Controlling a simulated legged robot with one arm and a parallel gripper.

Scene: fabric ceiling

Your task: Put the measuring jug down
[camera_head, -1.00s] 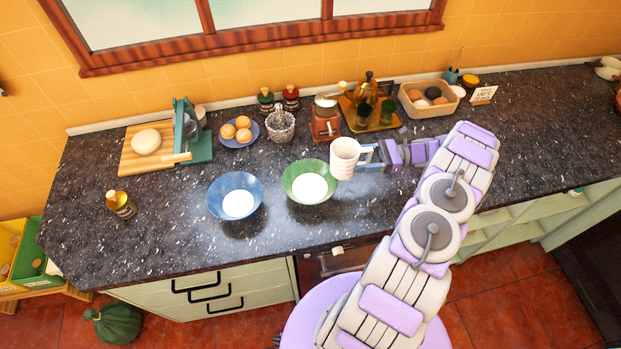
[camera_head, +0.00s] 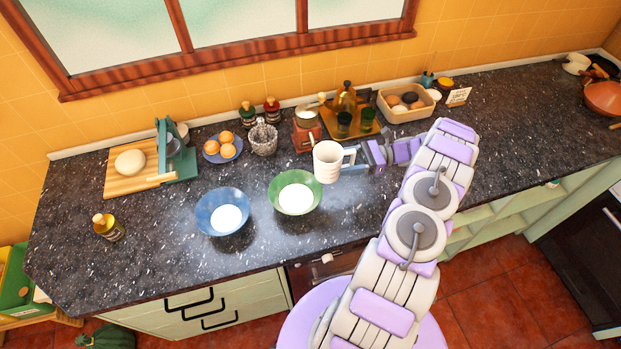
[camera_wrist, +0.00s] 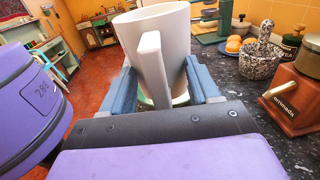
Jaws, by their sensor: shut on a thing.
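The white measuring jug (camera_head: 327,160) is upright in the head view, just right of the green bowl's rim. My gripper (camera_head: 352,161) is shut on the jug's handle side, reaching it from the right. In the wrist view my gripper (camera_wrist: 173,88) has its blue fingers on both sides of the jug's handle, and the jug (camera_wrist: 180,42) stands ahead of them. The jug's base is mostly hidden in the wrist view. I cannot tell for sure whether it touches the dark speckled counter (camera_head: 380,190).
A green bowl (camera_head: 274,197) and a blue bowl (camera_head: 203,210), both with white contents, stand left of the jug. A red coffee grinder (camera_head: 305,133) and a wooden tray (camera_head: 362,131) with a teapot and green cups stand behind.

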